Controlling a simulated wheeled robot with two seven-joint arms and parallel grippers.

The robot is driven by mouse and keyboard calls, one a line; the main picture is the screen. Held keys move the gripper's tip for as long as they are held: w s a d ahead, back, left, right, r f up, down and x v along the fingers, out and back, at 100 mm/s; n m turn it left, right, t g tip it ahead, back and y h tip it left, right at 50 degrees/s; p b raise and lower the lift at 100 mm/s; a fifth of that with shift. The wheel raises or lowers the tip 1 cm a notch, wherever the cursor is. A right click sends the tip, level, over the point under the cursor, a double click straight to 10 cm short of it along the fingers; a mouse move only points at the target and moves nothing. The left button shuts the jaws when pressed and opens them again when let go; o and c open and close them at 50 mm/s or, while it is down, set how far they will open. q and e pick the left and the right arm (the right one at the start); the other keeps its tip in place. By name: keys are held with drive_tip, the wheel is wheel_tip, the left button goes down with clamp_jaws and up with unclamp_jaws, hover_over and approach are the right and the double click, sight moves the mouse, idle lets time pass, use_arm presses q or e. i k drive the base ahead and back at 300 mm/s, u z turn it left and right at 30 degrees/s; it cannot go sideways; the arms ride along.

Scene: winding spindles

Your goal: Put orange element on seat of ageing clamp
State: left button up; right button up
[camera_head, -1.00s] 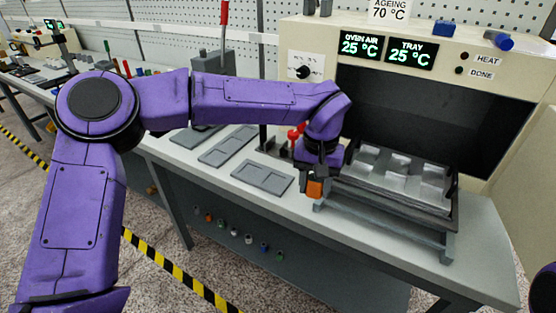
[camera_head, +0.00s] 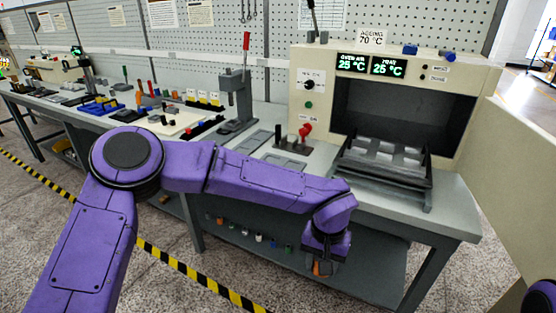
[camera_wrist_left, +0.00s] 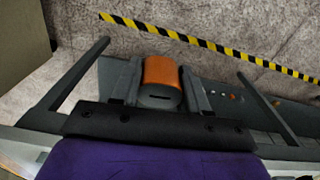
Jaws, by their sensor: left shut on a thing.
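The orange element (camera_wrist_left: 162,72) is a short cylinder with a grey slotted end. It sits between the fingers of my left gripper (camera_wrist_left: 163,84), which is shut on it. My right gripper is out of view.
The ageing oven (camera_head: 335,95) stands open behind a tray rack (camera_head: 385,165) on the grey bench (camera_head: 455,205). A press with a red lever (camera_head: 246,45) stands to the left. Small coloured parts lie on the lower shelf. Striped tape (camera_head: 185,278) crosses the floor.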

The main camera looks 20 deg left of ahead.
sight(288, 145)
drive_tip(key=k, duration=0.15)
drive_tip(key=u, duration=1.7)
drive_tip(key=i, duration=1.35)
drive_tip(key=z, duration=2.3)
